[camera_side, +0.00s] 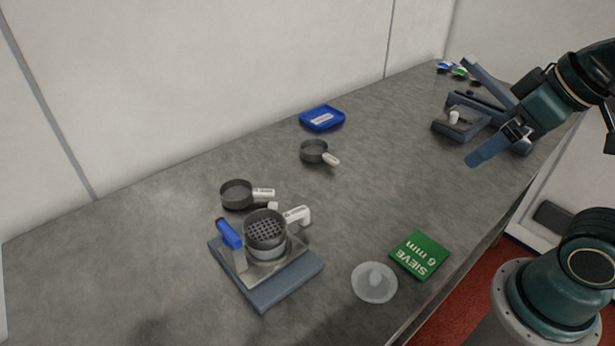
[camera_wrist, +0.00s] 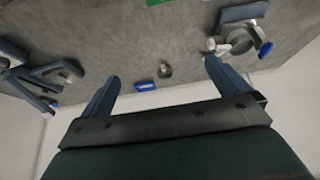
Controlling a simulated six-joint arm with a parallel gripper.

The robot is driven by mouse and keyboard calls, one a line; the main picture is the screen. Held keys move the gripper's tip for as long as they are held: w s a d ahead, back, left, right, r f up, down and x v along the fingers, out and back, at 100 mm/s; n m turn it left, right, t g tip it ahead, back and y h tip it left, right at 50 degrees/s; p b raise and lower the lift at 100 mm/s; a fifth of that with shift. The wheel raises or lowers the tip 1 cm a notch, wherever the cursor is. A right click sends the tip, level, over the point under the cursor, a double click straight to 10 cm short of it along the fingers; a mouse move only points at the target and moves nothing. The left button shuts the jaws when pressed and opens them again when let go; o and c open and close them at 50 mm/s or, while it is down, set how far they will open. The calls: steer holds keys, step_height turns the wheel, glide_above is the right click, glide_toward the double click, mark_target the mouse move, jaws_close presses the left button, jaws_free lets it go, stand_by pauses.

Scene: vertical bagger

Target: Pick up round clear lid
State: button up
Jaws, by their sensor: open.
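The round clear lid (camera_side: 374,282) lies flat on the grey bench near its front edge, with a small raised knob in its middle. It is not visible in the wrist view. My gripper (camera_side: 484,152) is raised at the right of the side view, well apart from the lid, farther back and to the right. In the wrist view, my gripper (camera_wrist: 161,75) shows two blue fingers spread wide with nothing between them.
A green "SIEVE 6 mm" card (camera_side: 420,255) lies close beside the lid. A sieve stand with a blue handle (camera_side: 229,233) is left of it. Dark cups (camera_side: 313,151), a blue tray (camera_side: 322,118) and a grey-blue device (camera_side: 462,118) stand farther back. The bench middle is clear.

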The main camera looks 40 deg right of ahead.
steer(key=w+a+f+m+g+y, duration=0.4)
steer(key=w+a+f+m+g, duration=0.4)
steer(key=f, duration=0.5)
steer(key=shift+w+a+m, duration=0.6)
steer(key=shift+a+m, duration=0.35)
steer(key=shift+m, duration=0.95)
steer(key=shift+f, duration=0.1)
glide_above(376, 272)
steer(key=d, duration=0.2)
steer(key=shift+w+a+f, duration=0.1)
steer(key=shift+w+f, duration=0.05)
steer(key=shift+f, duration=1.15)
steer(key=shift+w+d+f, duration=0.1)
steer(key=shift+w+f, duration=0.05)
steer(key=shift+f, duration=1.15)
steer(key=shift+w+a+f, duration=0.1)
steer(key=shift+w+f, duration=0.05)
steer(key=shift+f, duration=1.15)
steer(key=shift+x, duration=2.55)
